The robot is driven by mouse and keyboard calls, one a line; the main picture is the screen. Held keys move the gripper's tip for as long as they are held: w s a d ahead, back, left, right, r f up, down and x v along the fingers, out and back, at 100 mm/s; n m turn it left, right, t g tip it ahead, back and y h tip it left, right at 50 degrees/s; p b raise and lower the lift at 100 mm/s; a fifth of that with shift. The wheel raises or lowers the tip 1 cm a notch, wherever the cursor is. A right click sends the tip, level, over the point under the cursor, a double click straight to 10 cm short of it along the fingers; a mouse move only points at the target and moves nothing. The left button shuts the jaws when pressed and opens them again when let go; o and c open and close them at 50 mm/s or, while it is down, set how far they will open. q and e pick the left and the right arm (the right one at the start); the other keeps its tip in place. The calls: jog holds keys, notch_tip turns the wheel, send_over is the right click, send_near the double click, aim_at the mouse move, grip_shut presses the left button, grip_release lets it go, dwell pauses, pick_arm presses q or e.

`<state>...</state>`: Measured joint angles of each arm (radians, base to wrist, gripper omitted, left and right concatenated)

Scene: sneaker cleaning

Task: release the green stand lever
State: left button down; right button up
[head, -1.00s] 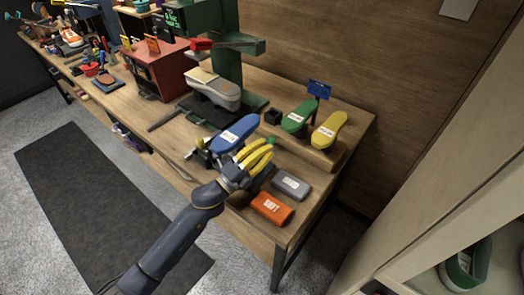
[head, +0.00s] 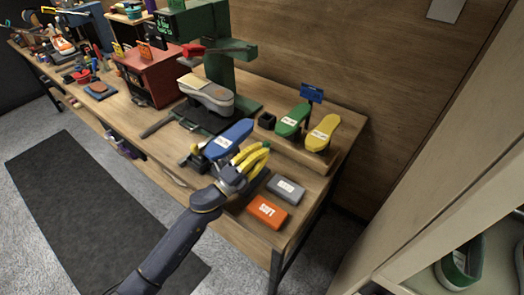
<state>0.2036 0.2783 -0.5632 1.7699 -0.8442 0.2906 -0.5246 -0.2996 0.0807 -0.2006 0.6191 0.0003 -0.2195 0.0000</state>
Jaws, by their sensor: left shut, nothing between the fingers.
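The green stand (head: 220,72) rises from the workbench at the upper middle of the head view. A lever with a red grip (head: 193,51) sits on its front, with a grey bar running right across the column. A grey shoe (head: 208,93) rests on the stand under the lever. A dark bar (head: 157,127) sticks out at the left of the stand's base. My left gripper (head: 254,158) has yellow fingers, shut and empty. It is over the bench front, right of and below the stand, well away from the lever. My right gripper is out of view.
A blue insole (head: 230,138) lies just left of my left fingers. Green (head: 292,121) and yellow (head: 323,132) insoles stand on a wooden block behind. Grey (head: 286,188) and orange (head: 267,211) blocks lie at the near right. A red box (head: 150,78) stands left of the stand.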

pick_arm(q)
jog(key=shift+s+a+f, duration=0.2)
jog(key=shift+a+f, duration=0.05)
jog(key=shift+f, duration=0.1)
jog(key=v, duration=1.1)
jog(key=shift+s+a+r, duration=0.1)
